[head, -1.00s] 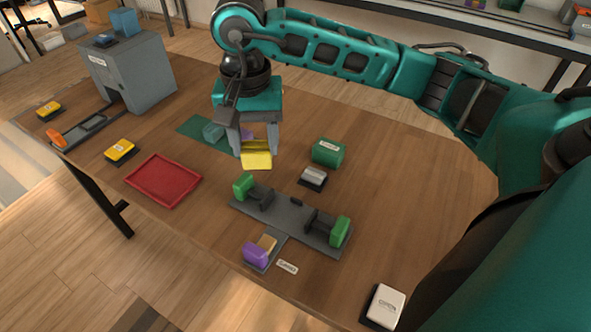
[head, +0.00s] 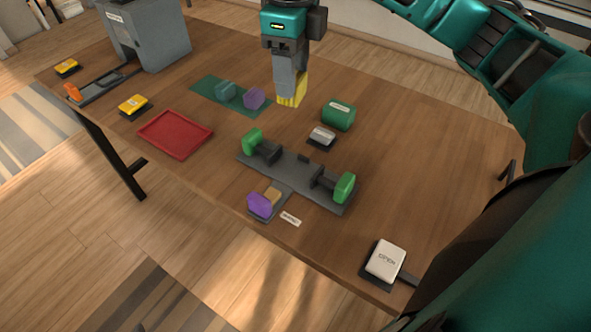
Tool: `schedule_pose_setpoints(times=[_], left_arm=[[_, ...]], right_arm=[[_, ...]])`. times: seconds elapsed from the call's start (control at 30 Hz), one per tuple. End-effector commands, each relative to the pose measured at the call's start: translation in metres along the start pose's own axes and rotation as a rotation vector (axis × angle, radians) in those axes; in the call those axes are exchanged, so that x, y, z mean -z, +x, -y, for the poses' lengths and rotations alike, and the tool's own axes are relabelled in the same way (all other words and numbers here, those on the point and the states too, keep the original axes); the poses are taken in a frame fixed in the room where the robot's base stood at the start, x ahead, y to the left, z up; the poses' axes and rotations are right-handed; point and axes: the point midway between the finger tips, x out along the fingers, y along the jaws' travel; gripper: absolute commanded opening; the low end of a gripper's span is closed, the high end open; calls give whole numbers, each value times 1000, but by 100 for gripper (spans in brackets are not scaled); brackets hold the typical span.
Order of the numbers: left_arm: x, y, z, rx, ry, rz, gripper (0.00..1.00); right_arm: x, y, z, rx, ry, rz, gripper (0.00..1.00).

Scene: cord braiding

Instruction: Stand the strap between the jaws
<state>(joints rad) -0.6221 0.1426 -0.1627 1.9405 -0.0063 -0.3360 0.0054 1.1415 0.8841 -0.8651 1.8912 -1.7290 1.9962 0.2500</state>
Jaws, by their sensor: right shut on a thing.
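A green knob (head: 253,139) is at the left end and another (head: 344,186) at the right end. My left gripper is not in view.
A purple knob (head: 260,205) is at the fixture's front. A green box (head: 339,115) and a small grey-white block (head: 321,136) stand behind it. A green mat (head: 207,88) with two blocks and a red tray (head: 174,135) lie left. A white-topped button (head: 386,259) is front right.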

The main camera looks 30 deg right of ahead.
Motion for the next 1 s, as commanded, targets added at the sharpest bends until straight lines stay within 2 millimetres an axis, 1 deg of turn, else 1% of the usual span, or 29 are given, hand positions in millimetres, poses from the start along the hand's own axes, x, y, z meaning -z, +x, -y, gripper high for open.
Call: schedule_pose_setpoints(times=[0.03,0.1,0.23,0.33,0.47,0.6,0.8,0.9,1.0], left_arm=[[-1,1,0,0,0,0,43],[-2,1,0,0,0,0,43],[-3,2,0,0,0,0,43],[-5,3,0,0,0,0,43],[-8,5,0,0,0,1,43],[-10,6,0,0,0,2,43],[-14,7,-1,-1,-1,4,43],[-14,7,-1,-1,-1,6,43],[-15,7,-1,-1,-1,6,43]], right_arm=[[1,-1,2,0,62,2,17],[2,-3,2,-1,132,2,17],[4,-4,4,-2,213,2,17],[4,6,4,-3,236,0,17],[5,36,3,-4,237,-5,17],[5,74,3,-4,237,-5,17],[5,125,3,-3,237,-3,17],[4,141,3,-2,235,-2,17],[4,150,3,-2,235,1,17]])
